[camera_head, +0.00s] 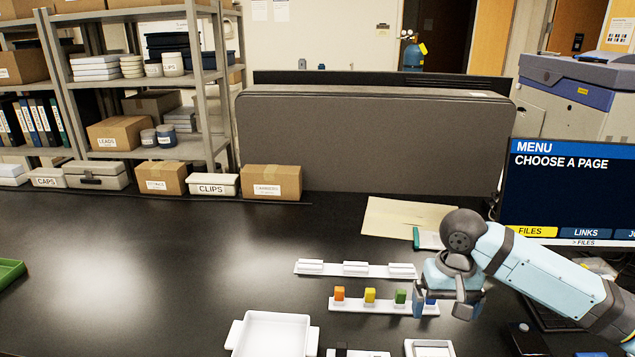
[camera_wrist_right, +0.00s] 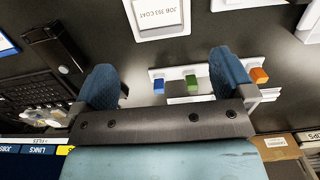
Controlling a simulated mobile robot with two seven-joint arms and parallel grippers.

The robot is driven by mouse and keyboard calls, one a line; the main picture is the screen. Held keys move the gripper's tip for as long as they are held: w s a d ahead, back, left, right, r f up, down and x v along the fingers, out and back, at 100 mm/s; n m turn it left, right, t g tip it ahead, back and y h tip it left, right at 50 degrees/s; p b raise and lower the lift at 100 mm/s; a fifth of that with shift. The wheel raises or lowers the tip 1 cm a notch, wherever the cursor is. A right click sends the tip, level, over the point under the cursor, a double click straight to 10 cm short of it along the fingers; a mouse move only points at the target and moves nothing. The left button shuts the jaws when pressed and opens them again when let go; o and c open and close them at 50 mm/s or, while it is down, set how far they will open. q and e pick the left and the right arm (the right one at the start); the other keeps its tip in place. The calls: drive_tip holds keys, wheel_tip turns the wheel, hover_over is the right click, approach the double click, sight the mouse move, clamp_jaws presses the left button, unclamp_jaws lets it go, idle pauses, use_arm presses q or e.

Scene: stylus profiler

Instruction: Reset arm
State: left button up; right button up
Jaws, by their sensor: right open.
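My right arm comes in from the right in the head view. Its gripper (camera_head: 442,305) hangs over the right end of a white strip of coloured blocks, pointing down. Its two blue fingers are spread apart with nothing between them. In the right wrist view the gripper (camera_wrist_right: 165,78) also shows open and empty. Beyond its fingers there, a blue block (camera_wrist_right: 159,87) and a green block (camera_wrist_right: 192,82) sit on the white strip, with an orange block (camera_wrist_right: 259,75) past the other finger. In the head view the blue block is mostly hidden by the gripper. My left gripper is not in view.
A monitor (camera_head: 570,190) stands right, close to my right arm. A white strip with several pale pieces (camera_head: 355,267) lies behind the coloured blocks. A white tray (camera_head: 238,340) stands at the front. The black table (camera_head: 130,260) is largely clear at left; shelves stand behind.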

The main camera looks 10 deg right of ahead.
drive_tip(key=s+a+f+n, duration=0.1)
drive_tip(key=s+a+f, duration=0.1)
drive_tip(key=s+a+f+n+y, duration=0.1)
drive_tip(key=s+a+f, duration=0.1)
drive_tip(key=a+f, duration=0.1)
drive_tip(key=s+a+f+n+t, duration=0.1)
drive_tip(key=a+f, duration=0.1)
drive_tip(key=a, duration=0.1)
drive_tip(key=shift+s+a+f+y, duration=0.15)
drive_tip(key=shift+s+y, duration=0.15)
drive_tip(key=shift+s, duration=0.1)
drive_tip(key=s+a+f+n+t+y, duration=0.1)
drive_tip(key=s+a+f+n+t, duration=0.15)
drive_tip(key=s, duration=0.35)
drive_tip(key=s+d+f+h, duration=0.1)
drive_tip(key=s+d+f, duration=0.15)
drive_tip(key=s, duration=0.45)
drive_tip(key=s+d+f+h, duration=0.1)
drive_tip(key=s+d+h, duration=0.1)
drive_tip(key=s+d, duration=0.35)
drive_tip(key=w+a+f+t+y+p, duration=0.3)
drive_tip(key=w+a+f+t+p, duration=0.2)
drive_tip(key=a+f+t+p, duration=0.2)
drive_tip(key=shift+a+t, duration=0.65)
drive_tip(key=shift+a, duration=0.2)
